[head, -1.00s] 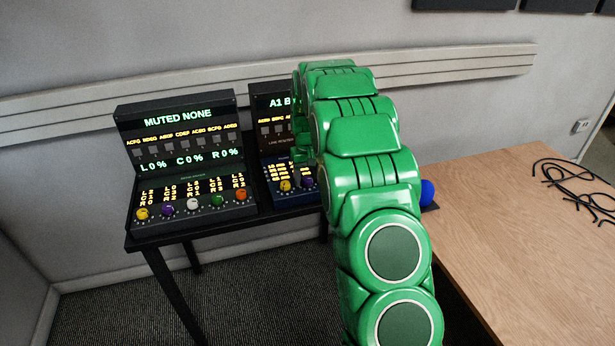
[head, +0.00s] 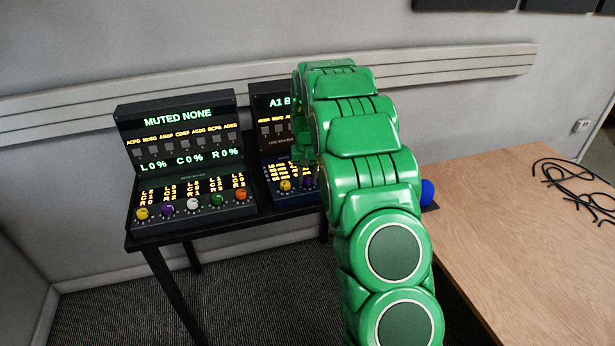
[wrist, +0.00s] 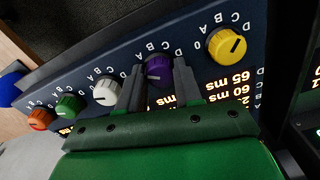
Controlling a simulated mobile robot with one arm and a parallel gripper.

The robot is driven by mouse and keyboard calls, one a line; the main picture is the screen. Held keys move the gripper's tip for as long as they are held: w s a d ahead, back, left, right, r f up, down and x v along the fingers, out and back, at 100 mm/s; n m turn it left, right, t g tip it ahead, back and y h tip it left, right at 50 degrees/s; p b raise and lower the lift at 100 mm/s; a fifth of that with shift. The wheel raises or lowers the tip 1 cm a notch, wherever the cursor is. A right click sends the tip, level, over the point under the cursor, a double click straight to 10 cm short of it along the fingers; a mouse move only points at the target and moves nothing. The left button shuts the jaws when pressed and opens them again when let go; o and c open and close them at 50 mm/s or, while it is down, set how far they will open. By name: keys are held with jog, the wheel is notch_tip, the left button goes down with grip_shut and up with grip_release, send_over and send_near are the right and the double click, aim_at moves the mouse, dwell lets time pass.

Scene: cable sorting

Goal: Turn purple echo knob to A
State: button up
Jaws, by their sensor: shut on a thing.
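The purple echo knob (wrist: 158,70) sits between my gripper's dark fingers in the wrist view. My gripper (wrist: 158,67) is shut on this knob, one finger on each side. Letters from A to D are printed around the knob, but I cannot tell which one its mark points to. In the head view the purple knob (head: 308,183) shows at the front of the blue right-hand box, just left of my green arm. My gripper is mostly hidden behind my arm there.
A yellow knob (wrist: 227,45) is right of the purple one in the wrist view; white (wrist: 107,91), green (wrist: 69,106) and orange (wrist: 40,119) knobs are left. The left box (head: 188,165) shares the black table. A wooden table (head: 500,215) stands right.

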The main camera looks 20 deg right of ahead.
aim_at(307, 178)
jog(key=shift+m, duration=2.2)
jog(key=o, duration=1)
jog(key=shift+o, duration=0.2)
notch_tip(307, 178, up, 7)
jog(key=shift+f, duration=0.15)
jog(key=shift+r, duration=0.6)
